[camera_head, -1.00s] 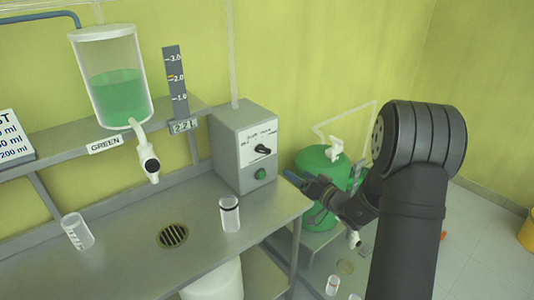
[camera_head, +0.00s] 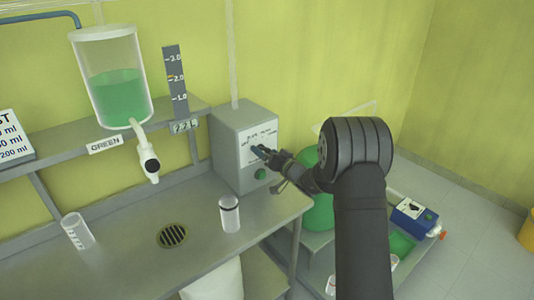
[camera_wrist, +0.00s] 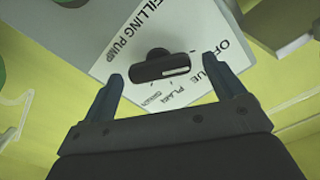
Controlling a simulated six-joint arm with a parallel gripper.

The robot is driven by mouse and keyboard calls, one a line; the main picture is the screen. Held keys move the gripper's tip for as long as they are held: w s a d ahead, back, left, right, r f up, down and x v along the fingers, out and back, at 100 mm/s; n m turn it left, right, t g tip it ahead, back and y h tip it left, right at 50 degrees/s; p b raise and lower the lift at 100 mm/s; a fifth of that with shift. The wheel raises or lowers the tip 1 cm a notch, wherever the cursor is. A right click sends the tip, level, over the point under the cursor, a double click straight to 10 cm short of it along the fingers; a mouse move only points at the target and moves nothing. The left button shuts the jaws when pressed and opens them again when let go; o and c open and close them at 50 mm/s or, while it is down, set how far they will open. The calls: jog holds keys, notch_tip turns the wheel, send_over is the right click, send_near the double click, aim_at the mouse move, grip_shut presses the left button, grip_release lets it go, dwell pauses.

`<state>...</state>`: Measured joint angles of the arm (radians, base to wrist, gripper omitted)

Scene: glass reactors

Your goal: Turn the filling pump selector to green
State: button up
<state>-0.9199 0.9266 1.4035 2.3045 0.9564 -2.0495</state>
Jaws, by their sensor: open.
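The filling pump selector (camera_wrist: 152,67) is a black knob with a white mark on a white panel (camera_wrist: 118,60) lettered FILLING PUMP. In the wrist view its mark points right, toward the OFF and BLUE labels; I cannot tell which exactly. The green label (camera_wrist: 152,100) is small and blurred below the knob. My gripper (camera_wrist: 162,70) is open, one finger on each side of the knob, apart from it in the picture. In the head view my gripper (camera_head: 262,152) is at the front of the grey control box (camera_head: 228,150) and hides the knob.
A green button (camera_head: 261,173) is below the selector. A clear cylinder (camera_head: 229,213) stands on the bench left of my arm. A green tank (camera_head: 318,212) is partly behind my arm. A vessel of green liquid (camera_head: 119,96) hangs at the left.

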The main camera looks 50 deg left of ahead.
jog(key=shift+a, duration=0.2)
jog(key=shift+c, duration=0.2)
jog(key=c, duration=0.9)
jog(key=shift+c, duration=0.2)
